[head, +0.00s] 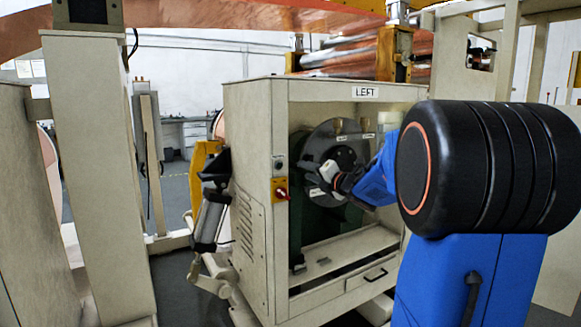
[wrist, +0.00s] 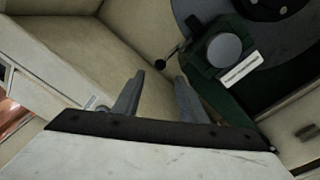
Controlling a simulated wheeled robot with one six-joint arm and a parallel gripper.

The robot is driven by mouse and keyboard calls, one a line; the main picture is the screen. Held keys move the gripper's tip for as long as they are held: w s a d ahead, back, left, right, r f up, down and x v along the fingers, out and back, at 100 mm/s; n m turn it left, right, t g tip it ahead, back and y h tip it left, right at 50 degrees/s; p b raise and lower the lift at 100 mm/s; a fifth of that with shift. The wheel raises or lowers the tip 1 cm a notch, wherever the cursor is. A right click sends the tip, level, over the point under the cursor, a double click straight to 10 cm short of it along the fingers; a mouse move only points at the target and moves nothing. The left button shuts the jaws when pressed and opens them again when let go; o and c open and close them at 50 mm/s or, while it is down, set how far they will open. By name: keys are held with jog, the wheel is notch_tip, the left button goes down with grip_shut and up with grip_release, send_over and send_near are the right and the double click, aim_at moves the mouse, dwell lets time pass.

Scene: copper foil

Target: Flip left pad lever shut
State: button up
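A cream cabinet (head: 249,140) marked LEFT has an open front with a large dark disc (head: 325,135) inside. My gripper (head: 322,182) is in front of the disc in the head view, at the end of my blue arm. In the wrist view my gripper (wrist: 159,77) is open, with nothing between its two grey fingers. A small dark lever with a ball end (wrist: 160,63) shows just beyond the fingertips, apart from them as far as I can tell. A round grey knob (wrist: 224,48) on a green block is to its right, above a white label (wrist: 240,70). I cannot tell which part is the left pad lever.
Cabinet walls (wrist: 50,55) close in on the left of the wrist view. A red switch on a yellow plate (head: 280,189) is on the cabinet's front post. A ledge with a drawer handle (head: 375,275) is below the opening. Copper foil (head: 240,15) runs overhead.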

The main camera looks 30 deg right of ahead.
aim_at(293, 165)
jog(key=w, duration=0.7)
jog(key=w+a, duration=0.1)
jog(key=w, duration=0.2)
jog(key=shift+w, duration=0.25)
grip_shut()
